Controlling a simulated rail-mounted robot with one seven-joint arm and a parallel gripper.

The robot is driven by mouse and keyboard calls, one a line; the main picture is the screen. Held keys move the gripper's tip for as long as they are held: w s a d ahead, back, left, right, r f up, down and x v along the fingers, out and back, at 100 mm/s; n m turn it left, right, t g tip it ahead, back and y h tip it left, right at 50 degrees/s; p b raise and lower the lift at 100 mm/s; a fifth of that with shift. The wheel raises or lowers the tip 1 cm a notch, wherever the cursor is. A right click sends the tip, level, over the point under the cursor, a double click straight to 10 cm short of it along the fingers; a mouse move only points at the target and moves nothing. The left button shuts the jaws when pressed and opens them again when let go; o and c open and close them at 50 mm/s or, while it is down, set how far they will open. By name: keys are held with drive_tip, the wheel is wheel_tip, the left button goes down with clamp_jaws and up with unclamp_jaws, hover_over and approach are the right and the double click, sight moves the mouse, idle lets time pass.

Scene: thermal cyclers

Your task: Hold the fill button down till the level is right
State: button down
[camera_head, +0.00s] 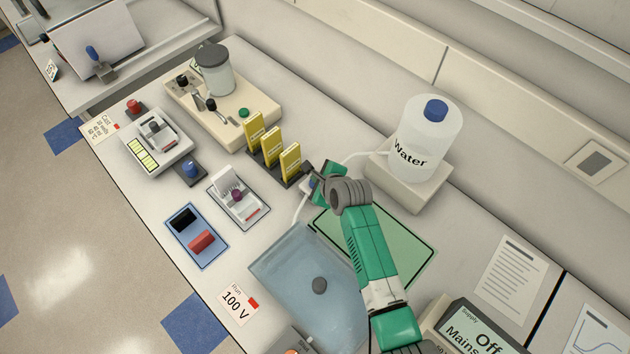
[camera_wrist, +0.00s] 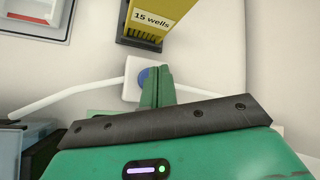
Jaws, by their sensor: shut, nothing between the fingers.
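The fill button is a blue round button (camera_wrist: 144,76) on a small white block (camera_wrist: 131,88), with white tubing at its side. My gripper (camera_wrist: 157,76) is shut and empty, its fingertips over the right part of the button; I cannot tell whether they press it. In the head view my gripper (camera_head: 312,180) is low beside the block, mostly hiding it. A white bottle marked Water (camera_head: 425,140) with a blue cap stands on a pale stand (camera_head: 408,188). A clear bluish tank (camera_head: 275,262) with a grey round piece inside is in front; its liquid level is unclear.
Yellow combs (camera_head: 271,146), one marked 15 wells (camera_wrist: 158,12), stand close beside my gripper. A green-edged mat (camera_head: 412,232) lies under my arm. A power supply (camera_head: 480,335) reading Off is at the lower right. Several trays and devices fill the left bench.

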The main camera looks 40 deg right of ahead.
idle(0.5)
drive_tip(key=shift+f, duration=0.45)
drive_tip(key=shift+f+b, duration=0.5)
idle(6.5)
